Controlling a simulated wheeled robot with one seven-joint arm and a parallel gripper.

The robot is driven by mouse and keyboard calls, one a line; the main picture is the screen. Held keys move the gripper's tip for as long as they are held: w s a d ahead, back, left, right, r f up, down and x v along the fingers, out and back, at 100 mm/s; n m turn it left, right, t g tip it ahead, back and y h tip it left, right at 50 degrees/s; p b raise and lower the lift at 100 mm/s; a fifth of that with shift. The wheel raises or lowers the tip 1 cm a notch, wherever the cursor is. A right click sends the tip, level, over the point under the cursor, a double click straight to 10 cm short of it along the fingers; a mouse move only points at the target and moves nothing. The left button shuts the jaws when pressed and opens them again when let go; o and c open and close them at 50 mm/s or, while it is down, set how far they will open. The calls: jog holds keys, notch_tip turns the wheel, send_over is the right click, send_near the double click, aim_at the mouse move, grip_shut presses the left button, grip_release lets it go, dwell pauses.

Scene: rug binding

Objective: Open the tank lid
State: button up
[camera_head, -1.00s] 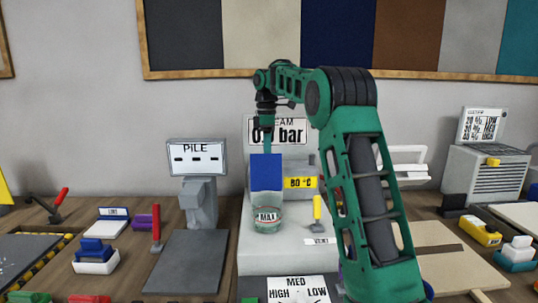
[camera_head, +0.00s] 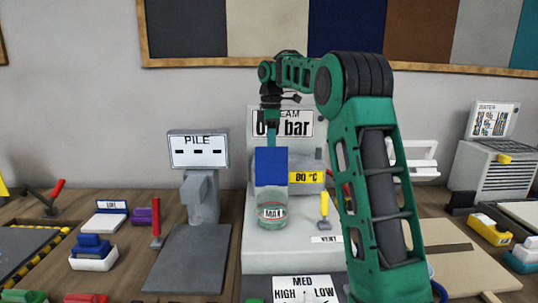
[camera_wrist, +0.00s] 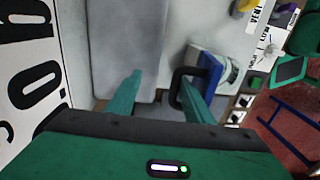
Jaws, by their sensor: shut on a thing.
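The tank (camera_head: 272,218) is a clear cylinder marked MAX on the pale machine. Its blue lid (camera_head: 271,167) shows as a square blue face above the tank, apparently stood up on edge. My gripper (camera_head: 271,145) is directly above the lid, pointing down. In the wrist view my gripper (camera_wrist: 160,92) has its two teal fingers around a dark loop handle (camera_wrist: 178,85); the loop lies against the right finger. The blue lid also shows beside it (camera_wrist: 209,72). The exact grip and the lid's hinge are hidden.
A yellow-handled lever (camera_head: 324,207) and VENT label stand right of the tank. Behind are a yellow 80 °C display (camera_head: 305,177) and a pressure sign (camera_head: 290,127). A grey PILE gauge (camera_head: 198,150) stands left. My arm blocks the machine's right side.

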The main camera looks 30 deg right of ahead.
jog(key=shift+w+d+r, duration=0.2)
jog(key=shift+d+r, duration=0.05)
jog(key=shift+r, duration=0.3)
notch_tip(320, 180, up, 10)
jog(key=shift+w+f, duration=0.15)
jog(key=shift+w, duration=0.15)
jog(key=shift+a, duration=0.1)
jog(key=s+m, duration=0.1)
jog(key=s, duration=0.1)
jog(key=s+a+f+m, duration=0.1)
jog(key=s, duration=0.1)
jog(key=s+a+m, duration=0.1)
jog(key=s+m, duration=0.1)
jog(key=shift+s+f, duration=0.25)
jog(key=shift+f, duration=0.1)
jog(key=s+f+m, duration=0.5)
jog(key=s+f, duration=0.3)
jog(key=s, duration=0.4)
jog(key=s+f+m, duration=0.5)
jog(key=s+f, duration=0.2)
jog(key=s, duration=0.6)
jog(key=s+f+m, duration=0.5)
jog(key=s+f, duration=0.3)
jog(key=s, duration=0.5)
jog(key=shift+s+a+f+t, duration=0.1)
jog(key=shift+s+f+t, duration=0.15)
jog(key=shift+f+t, duration=0.15)
jog(key=shift+r, duration=0.1)
